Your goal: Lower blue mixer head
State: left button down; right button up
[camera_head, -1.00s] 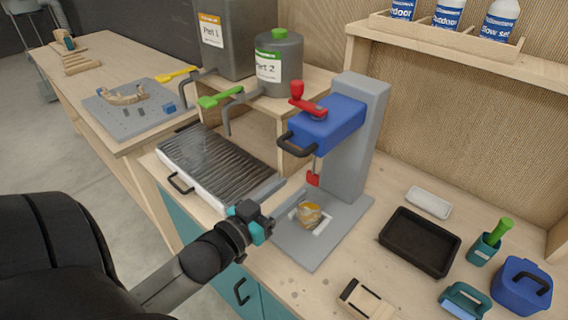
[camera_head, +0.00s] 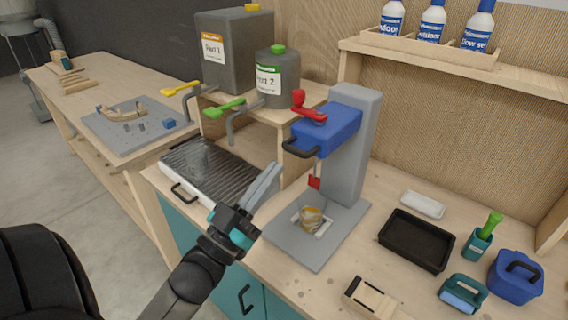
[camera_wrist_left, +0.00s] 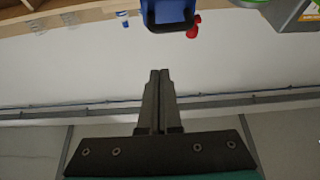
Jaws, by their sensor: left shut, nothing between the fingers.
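The blue mixer head (camera_head: 330,128) is at the top of a grey mixer stand (camera_head: 352,150). It has a black handle (camera_head: 298,149) at its front and a red lever (camera_head: 308,110) on top. A red tool (camera_head: 314,182) hangs under it, above a small cup (camera_head: 312,217) on the grey base plate (camera_head: 290,240). My left gripper (camera_head: 270,172) is shut and empty, in front of and left of the mixer, apart from it. In the left wrist view the shut fingers (camera_wrist_left: 158,75) point toward the blue head (camera_wrist_left: 167,12) and its handle. My right gripper does not show.
A ridged tray (camera_head: 212,170) lies left of the mixer, with Part 1 (camera_head: 232,55) and Part 2 (camera_head: 277,78) containers behind it. A black tray (camera_head: 416,240), a green cup (camera_head: 478,245) and a blue container (camera_head: 516,278) stand on the right. Bottles line the shelf above.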

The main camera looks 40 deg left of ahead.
pick_arm(q)
jog(key=a+p+x, duration=0.1)
jog(key=p+x, duration=0.1)
jog(key=x, duration=0.7)
jog(key=shift+s+d+f+b, duration=0.1)
jog(key=shift+d+f, duration=0.1)
jog(key=shift+f, duration=0.4)
jog(key=shift+s+d+f+b, duration=0.1)
jog(key=shift+d+f, duration=0.05)
jog(key=shift+f, duration=0.5)
jog(key=shift+d+f+b, duration=0.1)
jog(key=shift+d+f, duration=0.1)
jog(key=shift+f, duration=0.4)
notch_tip(320, 180, down, 14)
jog(key=b, duration=0.9)
jog(key=shift+f, duration=0.1)
